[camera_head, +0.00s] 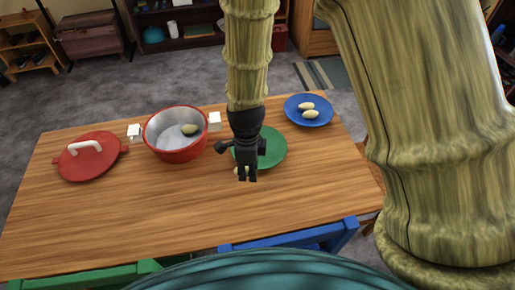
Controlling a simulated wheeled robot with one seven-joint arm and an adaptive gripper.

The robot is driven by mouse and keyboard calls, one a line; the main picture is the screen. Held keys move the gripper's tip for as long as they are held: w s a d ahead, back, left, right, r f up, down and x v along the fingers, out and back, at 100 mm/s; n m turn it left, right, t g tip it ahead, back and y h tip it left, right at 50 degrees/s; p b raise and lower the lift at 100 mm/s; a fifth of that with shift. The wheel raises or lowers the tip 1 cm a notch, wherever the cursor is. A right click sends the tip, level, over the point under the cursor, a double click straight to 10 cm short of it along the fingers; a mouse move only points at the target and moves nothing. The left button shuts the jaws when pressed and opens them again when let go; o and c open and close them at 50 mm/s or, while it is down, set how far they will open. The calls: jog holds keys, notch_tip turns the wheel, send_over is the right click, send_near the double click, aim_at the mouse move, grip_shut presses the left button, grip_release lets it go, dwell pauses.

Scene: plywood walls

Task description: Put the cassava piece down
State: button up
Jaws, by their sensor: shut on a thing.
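My gripper (247,177) is black and points down over the front edge of the green plate (273,150). It is shut on a pale cassava piece (236,171), which shows only in part beside the fingers. I cannot tell whether the piece touches the plate or table. Another pale piece (190,130) lies inside the red pot (178,155). Two more pale pieces (310,114) lie on the blue plate (291,112) at the back right.
All of this stands on a wooden table (130,215). A red lid (88,165) with a white handle lies at the left. The pot has white handles on both sides. Blue (290,238) and green (100,275) chairs stand at the front edge. The table's front is clear.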

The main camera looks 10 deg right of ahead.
jog(key=w+d+p, duration=0.1)
jog(key=w+d, duration=0.1)
jog(key=w, duration=0.2)
jog(key=w+d+f+p, duration=0.1)
jog(key=w+d, duration=0.1)
jog(key=w, duration=0.3)
jog(key=w+d+p, duration=0.1)
jog(key=w+d, duration=0.1)
jog(key=w, duration=0.3)
jog(key=shift+w+d+f, duration=0.1)
jog(key=shift+d+f, duration=0.15)
jog(key=shift+d, duration=0.1)
jog(key=shift+w, duration=0.1)
jog(key=shift+f+p, duration=0.8)
jog(key=shift+f, duration=0.95)
jog(key=shift+f, duration=0.15)
jog(key=o, duration=0.7)
jog(key=shift+r+b, duration=1.35)
jog(key=shift+r, duration=4.8)
